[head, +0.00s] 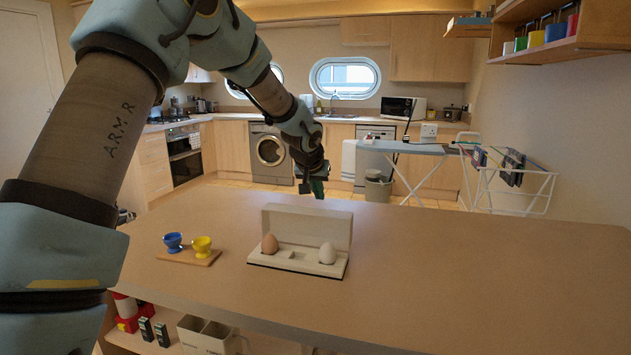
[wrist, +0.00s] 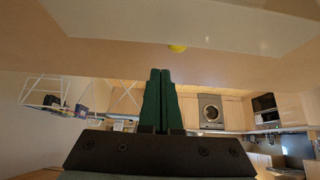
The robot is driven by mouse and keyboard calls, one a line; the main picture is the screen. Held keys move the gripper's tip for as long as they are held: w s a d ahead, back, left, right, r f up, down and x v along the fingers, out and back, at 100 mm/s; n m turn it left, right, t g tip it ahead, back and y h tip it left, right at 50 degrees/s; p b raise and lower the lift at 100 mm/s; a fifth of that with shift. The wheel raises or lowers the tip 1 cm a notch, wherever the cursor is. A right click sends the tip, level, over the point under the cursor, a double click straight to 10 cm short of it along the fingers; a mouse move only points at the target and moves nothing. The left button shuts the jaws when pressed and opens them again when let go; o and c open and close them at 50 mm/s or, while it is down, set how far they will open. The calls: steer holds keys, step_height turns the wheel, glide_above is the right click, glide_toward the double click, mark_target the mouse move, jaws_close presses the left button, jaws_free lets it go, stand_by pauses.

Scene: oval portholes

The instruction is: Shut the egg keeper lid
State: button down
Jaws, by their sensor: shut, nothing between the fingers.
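The egg keeper (head: 297,262) is a cream box on the counter, with its lid (head: 306,224) standing open and roughly upright along the back edge. A brown egg (head: 270,244) sits at the left of the base and a white egg (head: 327,254) at the right, with an empty space between. My gripper (head: 318,190) is behind and above the lid's top edge, apart from it as far as I can tell. Its green fingers (wrist: 160,75) are shut together and empty in the wrist view. A pale surface (wrist: 200,22), probably the lid, fills the top of that view.
A blue egg cup (head: 173,242) and a yellow egg cup (head: 202,246) stand on a wooden board (head: 188,258) left of the keeper. The counter (head: 460,270) is clear to the right. An ironing board (head: 400,147) and a drying rack stand beyond it.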

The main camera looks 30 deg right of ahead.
mark_target(315, 209)
steer(key=shift+s+a+f+p, duration=0.65)
steer(key=shift+s+a+f, duration=0.25)
steer(key=shift+s, duration=0.05)
steer(key=shift+s+f+b, duration=0.15)
steer(key=shift+b, duration=1.1)
steer(key=shift+a, duration=0.1)
steer(key=shift+r+b, duration=0.2)
steer(key=shift+b, duration=0.3)
steer(key=shift+s+a, duration=0.1)
